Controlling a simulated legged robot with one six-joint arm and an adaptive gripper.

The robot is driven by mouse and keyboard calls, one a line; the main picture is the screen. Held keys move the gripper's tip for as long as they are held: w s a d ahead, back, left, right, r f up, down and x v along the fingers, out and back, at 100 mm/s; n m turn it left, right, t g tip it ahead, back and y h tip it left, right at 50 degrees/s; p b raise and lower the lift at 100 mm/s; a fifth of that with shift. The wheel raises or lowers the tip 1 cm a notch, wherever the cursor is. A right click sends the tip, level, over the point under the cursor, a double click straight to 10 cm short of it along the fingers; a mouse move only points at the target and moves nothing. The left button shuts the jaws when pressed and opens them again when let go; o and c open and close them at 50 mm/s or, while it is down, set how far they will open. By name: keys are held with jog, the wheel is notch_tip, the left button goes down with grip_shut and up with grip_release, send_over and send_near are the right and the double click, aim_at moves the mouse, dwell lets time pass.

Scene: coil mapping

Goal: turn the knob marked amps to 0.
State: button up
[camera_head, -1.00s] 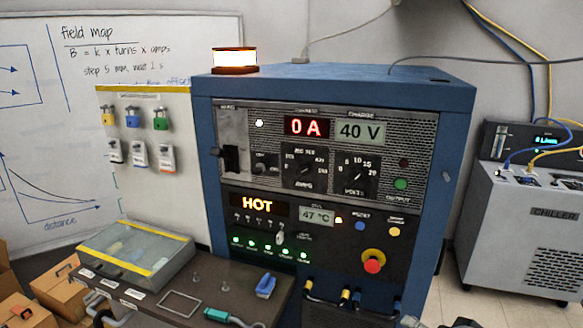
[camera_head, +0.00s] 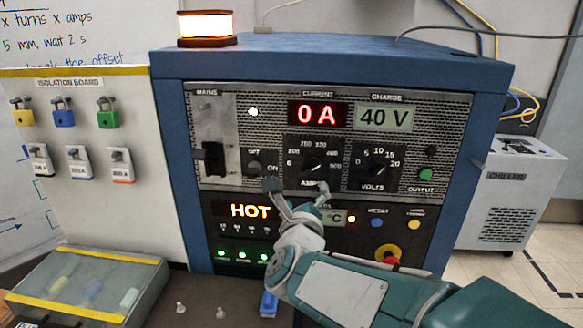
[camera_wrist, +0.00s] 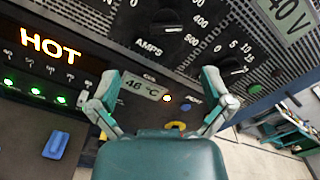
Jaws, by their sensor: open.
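The black amps knob (camera_head: 313,165) is in the middle of the power cabinet's upper panel, under the red display (camera_head: 317,114) reading 0 A. Its light pointer seems to slant to the upper right, away from the 0 mark at left. In the wrist view the amps knob (camera_wrist: 170,22) shows near the top, above the AMPS label. My gripper (camera_head: 297,187) is open and empty, just below the amps dial in the head view. In the wrist view my gripper (camera_wrist: 160,78) has its fingers spread, with the knob beyond and above them, apart from both.
The volts knob (camera_head: 377,172) is right of the amps dial, and the mains switch (camera_head: 213,158) is at left. A red stop button (camera_head: 388,254) sits low, partly behind my arm. A lit HOT sign (camera_head: 250,211) is below. A bench with a clear-lidded box (camera_head: 85,285) stands in front.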

aim_at(311, 171)
jog(key=w, duration=0.9)
jog(key=shift+w+a+f, duration=0.1)
jog(key=shift+w+a, duration=0.05)
jog(key=shift+w, duration=0.25)
jog(key=shift+w+d, duration=0.25)
jog(key=shift+d, duration=0.95)
jog(key=shift+a, duration=0.1)
jog(key=c, duration=0.7)
jog(key=shift+a, duration=0.45)
jog(key=c, duration=0.4)
